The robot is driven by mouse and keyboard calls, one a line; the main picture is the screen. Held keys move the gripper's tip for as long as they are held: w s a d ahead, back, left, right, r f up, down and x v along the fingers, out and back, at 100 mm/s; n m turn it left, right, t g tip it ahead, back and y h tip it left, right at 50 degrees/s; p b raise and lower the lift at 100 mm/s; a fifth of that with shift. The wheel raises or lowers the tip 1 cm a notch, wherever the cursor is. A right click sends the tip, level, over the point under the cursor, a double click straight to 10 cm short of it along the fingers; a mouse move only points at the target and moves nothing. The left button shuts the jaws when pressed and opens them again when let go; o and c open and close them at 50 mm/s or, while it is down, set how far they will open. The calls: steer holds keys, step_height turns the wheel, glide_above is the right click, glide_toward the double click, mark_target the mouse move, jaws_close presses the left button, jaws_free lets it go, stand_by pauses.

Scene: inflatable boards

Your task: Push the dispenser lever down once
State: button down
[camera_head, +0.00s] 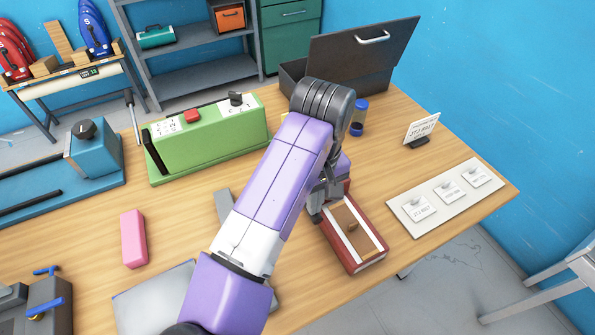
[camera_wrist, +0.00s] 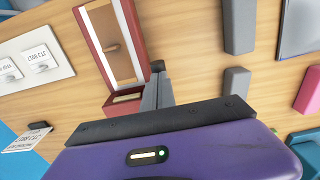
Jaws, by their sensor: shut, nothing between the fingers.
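A red box (camera_head: 372,262) with white strips and a brown panel, which looks like the dispenser, lies on the table right of my arm. A small brown knob (camera_head: 352,226) sits on the panel; it may be the lever, but I cannot tell. In the wrist view the red box (camera_wrist: 140,50) and its knob (camera_wrist: 112,47) show at top left, with a shallow pale recess (camera_wrist: 127,98) at its near end. My gripper (camera_head: 318,212) is shut and empty beside the box's far left end. It also shows in the wrist view (camera_wrist: 157,75); contact with the box is unclear.
A white board with three labelled cards (camera_head: 445,196) lies right of the box. A green unit (camera_head: 210,140), an open dark case (camera_head: 355,55) and a jar (camera_head: 359,112) stand behind. A pink block (camera_head: 133,238) and grey blocks lie left.

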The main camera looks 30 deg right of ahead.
step_height(320, 180, up, 7)
steer(key=p, duration=0.6)
steer(key=shift+r+p, duration=0.2)
steer(key=shift+p, duration=0.1)
stand_by(0.6)
